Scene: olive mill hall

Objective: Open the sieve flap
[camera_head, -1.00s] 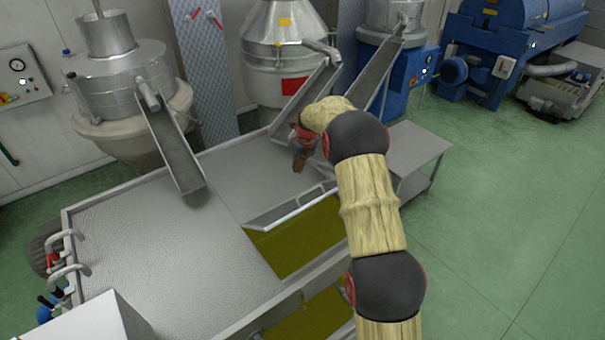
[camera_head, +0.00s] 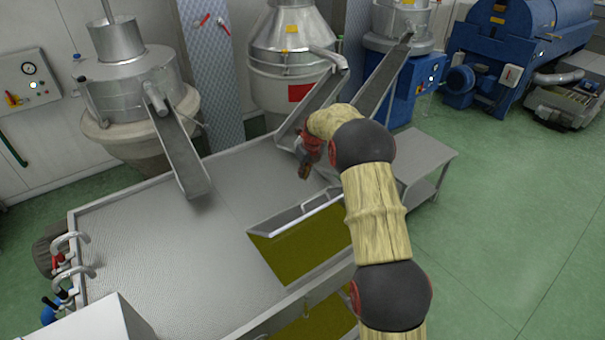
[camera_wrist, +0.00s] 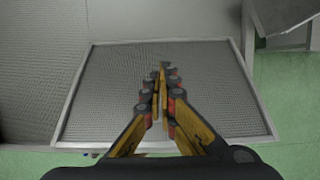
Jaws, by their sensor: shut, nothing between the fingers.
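The sieve flap (camera_head: 283,220) is a grey panel with a pale rim and a small handle, at the middle of the tank's mesh cover in the head view. It stands tilted up, with yellow-green oil (camera_head: 310,243) showing in the opening in front of it. My gripper (camera_head: 305,173) is just behind the flap, its fingers closed and empty. In the wrist view my gripper (camera_wrist: 160,72) points over a framed mesh panel (camera_wrist: 108,85), which seems to be the flap. I cannot tell whether the fingers touch it.
The wide mesh cover (camera_head: 175,255) lies left of the opening. A left metal chute (camera_head: 180,155) and a middle chute (camera_head: 315,105) slope down toward the tank. A small metal table (camera_head: 420,155) stands at the right. Green floor (camera_head: 510,220) is clear at the right.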

